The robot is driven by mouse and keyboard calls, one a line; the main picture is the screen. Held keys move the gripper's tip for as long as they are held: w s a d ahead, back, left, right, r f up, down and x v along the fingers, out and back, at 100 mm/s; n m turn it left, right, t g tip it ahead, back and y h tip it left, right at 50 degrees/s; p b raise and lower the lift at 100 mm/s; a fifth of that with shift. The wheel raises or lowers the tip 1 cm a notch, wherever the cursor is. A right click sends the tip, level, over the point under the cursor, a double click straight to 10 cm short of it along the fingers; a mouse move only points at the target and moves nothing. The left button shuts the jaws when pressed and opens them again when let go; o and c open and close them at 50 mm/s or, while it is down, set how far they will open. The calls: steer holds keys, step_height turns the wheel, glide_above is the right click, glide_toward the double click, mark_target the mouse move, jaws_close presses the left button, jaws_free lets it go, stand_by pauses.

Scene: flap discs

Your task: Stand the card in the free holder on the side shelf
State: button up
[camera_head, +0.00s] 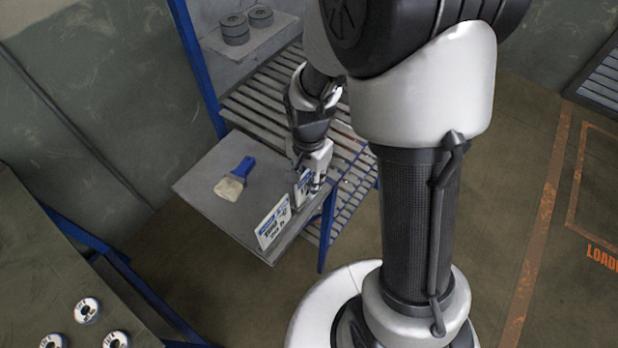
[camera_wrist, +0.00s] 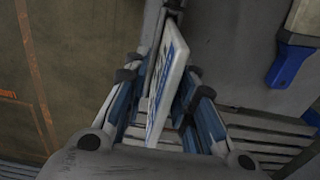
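A white card with blue print (camera_wrist: 168,85) stands on edge between the fingers of my gripper (camera_wrist: 165,82) in the wrist view. The blue-padded fingers are apart, with gaps showing on both sides of the card. In the head view my gripper (camera_head: 312,178) is low over the right edge of the grey side shelf (camera_head: 215,207), and this card (camera_head: 303,187) shows partly behind it. Its lower edge and any holder under it are hard to make out. Another printed card (camera_head: 273,223) stands upright at the shelf's front right edge, in line with the first.
A brush with a blue handle (camera_head: 235,178) lies on the shelf; its handle shows in the wrist view (camera_wrist: 290,65). A slatted rack (camera_head: 262,105) is behind, with grey discs (camera_head: 235,28) above. Several labelled discs (camera_head: 87,310) lie on a table at lower left.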

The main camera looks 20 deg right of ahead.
step_height(320, 180, up, 11)
steer(key=p, duration=0.3)
steer(key=shift+r, duration=0.9)
steer(key=s+r+n+t, duration=0.4)
steer(key=s+r+n, duration=0.6)
steer(key=s, duration=0.5)
step_height(320, 180, up, 2)
steer(key=shift+r+n+t, duration=0.25)
steer(key=shift+n+t, duration=0.05)
steer(key=shift+n, duration=0.1)
step_height(320, 180, down, 8)
steer(key=b, duration=0.7)
steer(key=shift+b, duration=0.3)
steer(key=shift+r, duration=0.1)
